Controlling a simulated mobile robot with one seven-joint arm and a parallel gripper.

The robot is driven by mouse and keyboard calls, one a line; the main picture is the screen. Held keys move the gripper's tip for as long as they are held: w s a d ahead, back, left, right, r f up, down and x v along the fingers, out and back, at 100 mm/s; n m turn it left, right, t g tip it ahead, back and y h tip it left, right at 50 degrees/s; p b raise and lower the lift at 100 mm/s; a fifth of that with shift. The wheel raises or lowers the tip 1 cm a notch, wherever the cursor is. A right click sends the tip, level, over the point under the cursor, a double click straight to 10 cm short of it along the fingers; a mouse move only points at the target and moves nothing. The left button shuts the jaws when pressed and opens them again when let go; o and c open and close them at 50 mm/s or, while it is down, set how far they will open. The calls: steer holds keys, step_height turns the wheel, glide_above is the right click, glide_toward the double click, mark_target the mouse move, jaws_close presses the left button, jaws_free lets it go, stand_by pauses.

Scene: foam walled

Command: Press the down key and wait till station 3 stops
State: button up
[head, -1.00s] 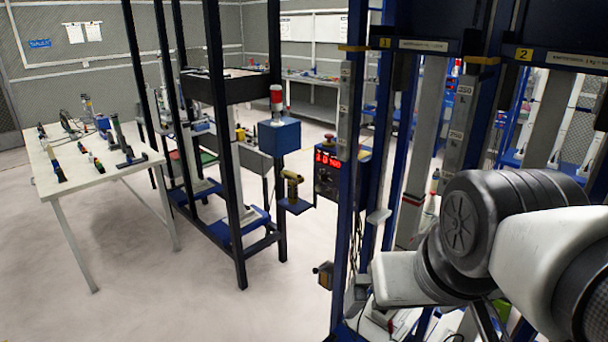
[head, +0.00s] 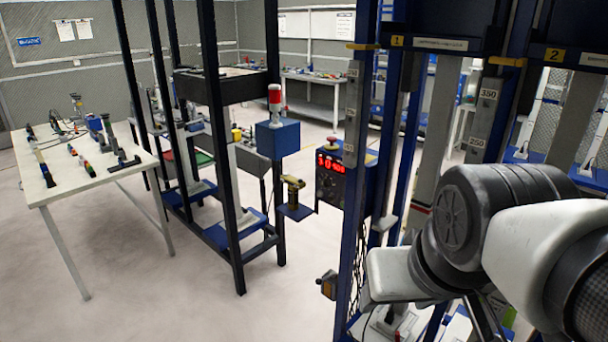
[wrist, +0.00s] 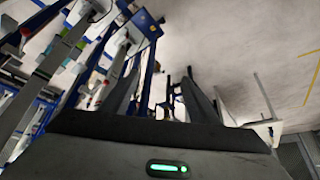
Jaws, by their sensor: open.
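A dark control box (head: 335,183) with red lit digits and a red mushroom button (head: 333,141) on top stands mid-right in the head view. Small controls show on its face, but I cannot make out a down key. Tall blue-framed stations carry yellow labels 1 (head: 397,41) and 2 (head: 554,54); no label 3 is visible, so I cannot identify station 3. My gripper (wrist: 160,88) is open and empty in the wrist view, its two dark fingers apart before blurred frames and floor. My arm covers the lower right of the head view; the gripper is not discernible there.
A black frame with a blue base (head: 215,232) stands left of the control box. A blue box with a red-and-white beacon (head: 275,101) is beside it. A white table (head: 120,165) with tools is at far left. Open pale floor (head: 170,300) lies in front.

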jaws_close()
stand_by(1.3)
